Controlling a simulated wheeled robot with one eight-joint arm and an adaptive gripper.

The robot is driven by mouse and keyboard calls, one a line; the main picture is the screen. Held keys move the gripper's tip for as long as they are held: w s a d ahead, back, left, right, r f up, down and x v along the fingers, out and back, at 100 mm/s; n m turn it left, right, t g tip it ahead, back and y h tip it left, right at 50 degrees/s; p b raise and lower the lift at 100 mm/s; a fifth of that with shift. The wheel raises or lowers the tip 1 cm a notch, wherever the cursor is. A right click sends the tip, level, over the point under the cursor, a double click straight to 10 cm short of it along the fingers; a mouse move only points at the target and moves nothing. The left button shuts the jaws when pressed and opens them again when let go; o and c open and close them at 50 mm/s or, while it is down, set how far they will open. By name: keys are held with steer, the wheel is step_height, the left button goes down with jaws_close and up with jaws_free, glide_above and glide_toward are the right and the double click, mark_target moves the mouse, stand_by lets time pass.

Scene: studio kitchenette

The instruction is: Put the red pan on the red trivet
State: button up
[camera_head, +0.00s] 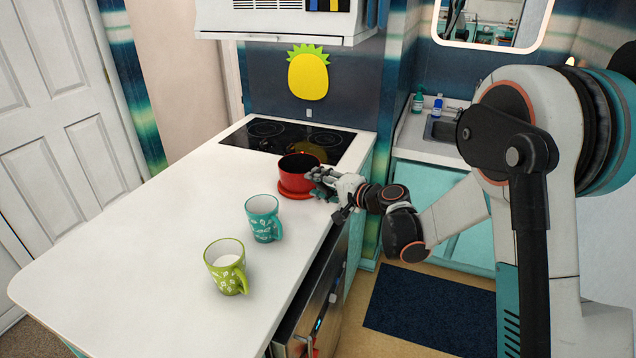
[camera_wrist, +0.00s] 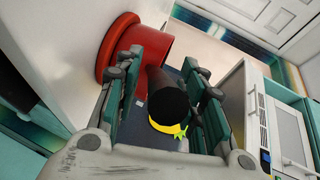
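The red pan (camera_head: 298,166) sits upright on the white counter, on the red trivet (camera_head: 292,193), whose rim shows below it at the near side. In the wrist view the pan (camera_wrist: 154,53) lies against the disc-shaped trivet (camera_wrist: 107,52), with no clear gap between them. The pan's dark handle (camera_wrist: 166,102) points toward the wrist camera. My gripper (camera_head: 319,178) is at the pan's right side by the counter edge. Its fingers (camera_wrist: 162,62) are apart, with the handle between them and a gap beside it. Handle contact is hard to tell.
A teal mug (camera_head: 262,217) and a green mug (camera_head: 225,267) stand nearer on the counter. A black cooktop (camera_head: 285,139) lies behind the pan. The counter's left part is clear.

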steer(key=p+v, duration=0.2)
steer(key=v, duration=0.9)
steer(key=shift+d, duration=0.15)
steer(key=shift+s+r, duration=0.1)
steer(key=shift+s, duration=0.1)
steer(key=s+d+r+n+g+h, duration=0.1)
steer(key=s+d+r+n+h, duration=0.1)
steer(key=s, duration=0.8)
steer(key=s+d+r+n+g+h, duration=0.1)
steer(key=s+d+h, duration=0.4)
steer(key=s, duration=0.6)
steer(key=s+d+r+n+g+h, duration=0.1)
steer(key=s+d+n+h, duration=0.3)
steer(key=s, duration=0.7)
steer(key=d+r, duration=0.1)
steer(key=d, duration=0.1)
steer(key=shift+d+r, duration=0.25)
steer(key=shift+r, duration=0.05)
steer(key=shift+s, duration=0.1)
